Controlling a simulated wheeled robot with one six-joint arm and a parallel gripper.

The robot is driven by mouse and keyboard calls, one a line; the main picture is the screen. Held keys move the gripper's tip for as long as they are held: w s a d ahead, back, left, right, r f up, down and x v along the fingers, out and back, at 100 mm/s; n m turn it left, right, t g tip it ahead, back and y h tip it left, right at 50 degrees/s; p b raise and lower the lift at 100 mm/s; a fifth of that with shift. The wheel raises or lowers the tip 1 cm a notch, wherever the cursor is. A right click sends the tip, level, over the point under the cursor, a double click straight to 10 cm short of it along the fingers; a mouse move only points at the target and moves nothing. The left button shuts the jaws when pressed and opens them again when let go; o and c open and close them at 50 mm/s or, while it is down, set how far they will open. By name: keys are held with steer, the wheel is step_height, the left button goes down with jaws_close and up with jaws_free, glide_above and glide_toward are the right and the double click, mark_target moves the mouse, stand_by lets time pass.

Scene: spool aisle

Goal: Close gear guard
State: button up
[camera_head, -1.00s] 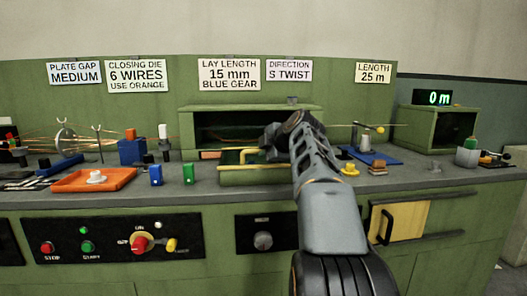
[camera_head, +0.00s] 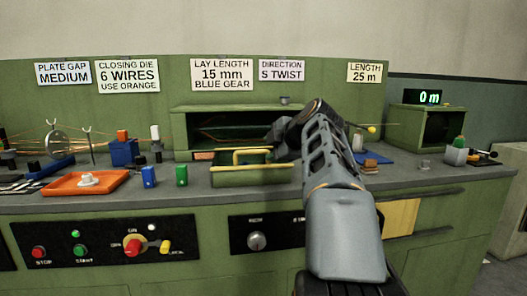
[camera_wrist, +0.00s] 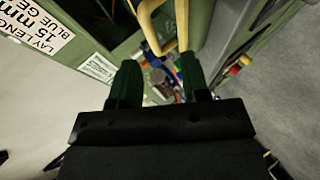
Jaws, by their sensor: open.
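The gear guard (camera_head: 252,177) is a green panel with a yellow handle, standing out at the foot of a green housing (camera_head: 245,108) on the bench. The housing's dark front opening is uncovered, so the guard is open. The yellow handle (camera_wrist: 182,25) also shows in the wrist view, just beyond my fingertips and near the right finger. My gripper (camera_wrist: 160,75) is open with nothing between its fingers. In the head view my arm hides most of the gripper, which is to the right of the handle.
A control panel (camera_head: 105,242) is on the bench front. A green box (camera_head: 432,127) with a lit display stands at the right.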

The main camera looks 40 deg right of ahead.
steer(key=p+v, duration=0.1)
steer(key=v, duration=0.5)
steer(key=shift+s+r, duration=0.25)
steer(key=shift+s, duration=0.05)
steer(key=shift+a, duration=0.15)
steer(key=a+r+m+g+y+p, duration=0.15)
steer(key=a+m+g+p, duration=0.5)
steer(key=a+p, duration=1.05)
steer(key=s+a+f+m+g+h+p, duration=0.1)
steer(key=s+a+m+p, duration=0.4)
steer(key=p, duration=1.2)
steer(key=s+f+m+g, duration=0.1)
steer(key=s+m, duration=0.2)
steer(key=s, duration=0.1)
steer(key=shift+s+a+p, duration=0.3)
steer(key=shift+s+a, duration=0.05)
steer(key=shift+a, duration=0.05)
steer(key=shift+d+f+m+h, duration=0.1)
steer(key=shift+m+h, duration=0.15)
